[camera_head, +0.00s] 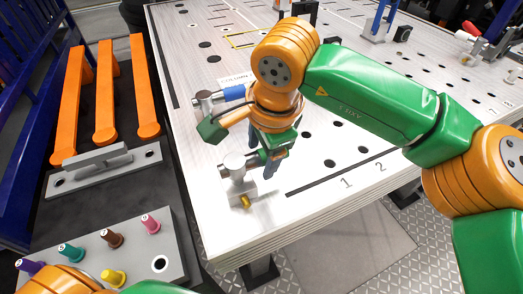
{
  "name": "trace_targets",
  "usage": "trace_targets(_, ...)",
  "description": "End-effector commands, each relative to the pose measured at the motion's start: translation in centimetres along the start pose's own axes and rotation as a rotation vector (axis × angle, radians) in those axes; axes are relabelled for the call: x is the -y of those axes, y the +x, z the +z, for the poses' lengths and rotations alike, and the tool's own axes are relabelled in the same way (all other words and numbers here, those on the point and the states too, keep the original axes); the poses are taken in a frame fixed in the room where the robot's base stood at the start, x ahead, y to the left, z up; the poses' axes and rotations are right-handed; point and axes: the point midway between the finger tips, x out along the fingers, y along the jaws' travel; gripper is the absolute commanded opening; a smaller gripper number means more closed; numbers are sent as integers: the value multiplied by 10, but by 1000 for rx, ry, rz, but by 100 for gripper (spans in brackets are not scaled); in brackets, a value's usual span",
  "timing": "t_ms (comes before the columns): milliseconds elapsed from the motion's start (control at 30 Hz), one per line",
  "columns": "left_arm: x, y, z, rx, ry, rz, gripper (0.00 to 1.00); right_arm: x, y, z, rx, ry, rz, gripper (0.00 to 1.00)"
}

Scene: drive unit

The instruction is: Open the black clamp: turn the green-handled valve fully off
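My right gripper (272,168) points down over the near left part of the white table. Its dark fingers are small and partly covered by the wrist, so I cannot tell how far apart they are. A silver valve (236,168) with a brass-coloured end stands just left of the fingers near the table edge. I cannot clearly identify the black clamp; a black frame (303,10) stands at the far edge of view. My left gripper is out of view.
A blue-handled silver valve (205,99) stands behind the green-handled one, close to my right wrist. The white perforated table (310,180) is bare at its near right. A grey block (180,240) with coloured pegs and orange bars (107,95) lie at left.

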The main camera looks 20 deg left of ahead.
Motion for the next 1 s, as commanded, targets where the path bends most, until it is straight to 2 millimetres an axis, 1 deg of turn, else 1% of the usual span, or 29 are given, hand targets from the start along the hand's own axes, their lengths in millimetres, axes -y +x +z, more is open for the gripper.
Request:
trace_targets(167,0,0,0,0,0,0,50,0,0,0,0,0,-1,68)
trace_targets(233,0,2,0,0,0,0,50,0,-5,0,-1,1,-3,68)
trace_targets(333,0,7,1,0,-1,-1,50,0,-24,0,-1,2,-6,68)
trace_targets(400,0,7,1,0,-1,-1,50,1,-41,0,-1,2,-5,68)
trace_targets(500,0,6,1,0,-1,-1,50,0,-60,0,-1,2,-3,68)
trace_targets(600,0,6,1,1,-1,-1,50,0,-70,0,-1,1,-2,68)
trace_targets(1000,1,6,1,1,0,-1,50,0,-71,0,0,0,0,68)
